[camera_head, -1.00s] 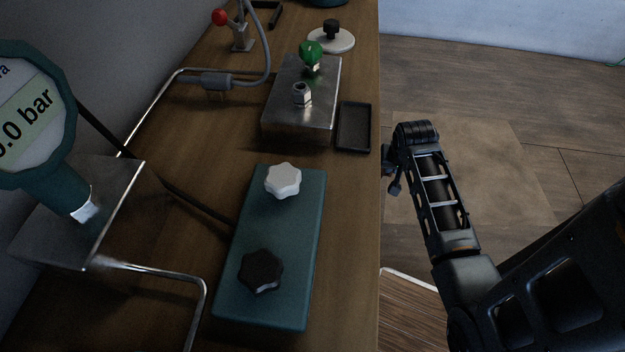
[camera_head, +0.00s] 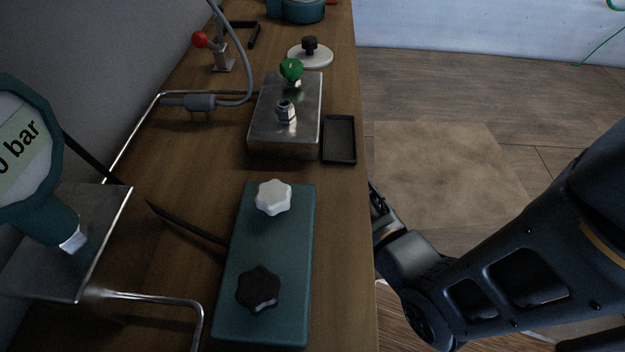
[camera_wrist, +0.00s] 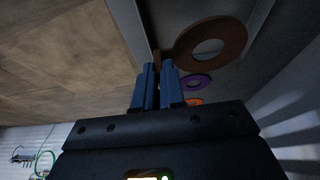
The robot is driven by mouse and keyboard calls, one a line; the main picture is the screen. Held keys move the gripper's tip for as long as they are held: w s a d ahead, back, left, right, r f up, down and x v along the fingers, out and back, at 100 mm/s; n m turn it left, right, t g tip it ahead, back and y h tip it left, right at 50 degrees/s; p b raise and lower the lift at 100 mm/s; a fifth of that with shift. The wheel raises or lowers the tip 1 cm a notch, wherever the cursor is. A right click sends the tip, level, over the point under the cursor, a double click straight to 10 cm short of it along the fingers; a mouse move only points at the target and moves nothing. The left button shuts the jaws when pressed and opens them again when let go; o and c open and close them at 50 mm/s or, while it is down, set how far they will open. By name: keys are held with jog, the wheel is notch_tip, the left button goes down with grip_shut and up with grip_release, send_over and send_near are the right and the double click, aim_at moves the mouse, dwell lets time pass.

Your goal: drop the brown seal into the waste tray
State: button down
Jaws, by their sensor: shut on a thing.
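In the wrist view the brown seal (camera_wrist: 211,42) is a flat ring with a wide hole. A small brown part of it reaches between the blue fingertips of my gripper (camera_wrist: 158,68), which are shut on it. A purple ring (camera_wrist: 196,82) and an orange ring (camera_wrist: 194,102) show beyond it, partly hidden by my gripper. In the head view the black shallow tray (camera_head: 339,141), seemingly the waste tray, lies empty at the bench's right edge. My gripper's fingers are hidden there, behind and below that edge.
A metal block (camera_head: 287,128) with a fitting and green knob stands left of the tray. A teal block (camera_head: 266,255) with white and black knobs is nearer. A gauge (camera_head: 30,150) stands at the left. Open floor lies right of the bench (camera_head: 345,260).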

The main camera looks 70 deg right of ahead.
jog(key=shift+w+a, duration=0.1)
jog(key=shift+w, duration=0.2)
jog(key=shift+w+a, duration=0.15)
jog(key=shift+w, duration=0.4)
jog(key=f, duration=0.3)
jog(key=shift+s, duration=0.2)
jog(key=shift+f, duration=0.3)
jog(key=shift+b, duration=0.3)
jog(key=shift+f, duration=0.4)
jog(key=shift+f, duration=0.2)
jog(key=c, duration=1.2)
grip_release()
